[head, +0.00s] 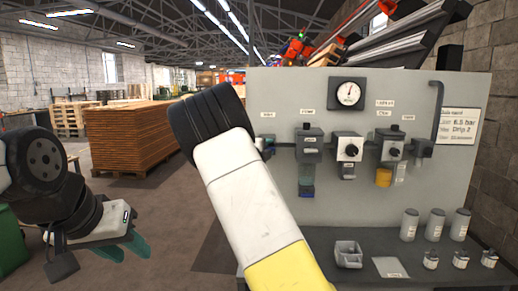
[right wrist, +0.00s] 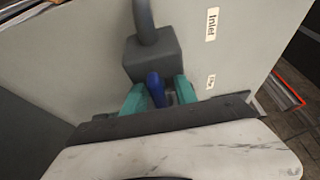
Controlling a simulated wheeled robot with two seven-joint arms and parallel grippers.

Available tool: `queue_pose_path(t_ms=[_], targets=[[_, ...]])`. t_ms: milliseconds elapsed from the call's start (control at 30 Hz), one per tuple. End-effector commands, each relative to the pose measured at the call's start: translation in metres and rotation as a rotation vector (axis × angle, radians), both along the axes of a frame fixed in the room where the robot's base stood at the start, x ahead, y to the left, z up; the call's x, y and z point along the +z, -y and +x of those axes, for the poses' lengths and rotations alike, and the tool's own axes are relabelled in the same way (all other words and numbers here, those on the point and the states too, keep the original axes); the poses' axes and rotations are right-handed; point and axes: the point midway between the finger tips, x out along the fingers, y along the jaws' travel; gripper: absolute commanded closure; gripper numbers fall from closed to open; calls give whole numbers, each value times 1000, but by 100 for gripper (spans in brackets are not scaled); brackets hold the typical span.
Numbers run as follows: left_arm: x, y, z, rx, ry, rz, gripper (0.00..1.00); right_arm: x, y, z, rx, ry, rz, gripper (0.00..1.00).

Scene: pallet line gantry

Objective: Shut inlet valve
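The inlet valve shows in the right wrist view as a dark grey block (right wrist: 152,55) with a pipe entering its top and a blue lever (right wrist: 156,88) at its lower edge. A label reading "Inlet" (right wrist: 212,24) is beside it. My right gripper (right wrist: 160,95) has its teal fingers on either side of the lever; a small gap shows on the right side, so it looks open around it.
The grey panel (head: 270,90) carries a gauge (head: 347,93), several grey units and a sign (head: 460,126). The shelf below holds a small bin (head: 348,254), grey canisters (head: 435,225) and small jars. Stacked boards (head: 130,140) stand behind at the left, with open floor nearby.

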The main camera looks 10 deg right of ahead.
Motion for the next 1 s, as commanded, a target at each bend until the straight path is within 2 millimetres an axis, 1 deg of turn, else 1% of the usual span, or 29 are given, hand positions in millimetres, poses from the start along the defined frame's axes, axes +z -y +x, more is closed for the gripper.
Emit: queue_pose_path(t_ms=[133, 167, 200, 267, 300, 667, 867, 1000], targets=[[0, 0, 0, 0, 0, 0, 64, 0, 0, 0, 0, 0, 0, 66], [0, 0, 0, 0, 0, 0, 64, 0, 0, 0, 0, 0, 0, 72], [0, 0, 0, 0, 0, 0, 64, 0, 0, 0, 0, 0, 0, 80], [0, 0, 0, 0, 0, 0, 64, 0, 0, 0, 0, 0, 0, 92], [0, 0, 0, 0, 0, 0, 64, 0, 0, 0, 0, 0, 0, 100], [0, 0, 0, 0, 0, 0, 64, 0, 0, 0, 0, -5, -14, 100], [0, 0, 0, 0, 0, 0, 64, 0, 0, 0, -1, -27, -86, 100], [0, 0, 0, 0, 0, 0, 64, 1, 0, 0, 0, -53, -178, 100]])
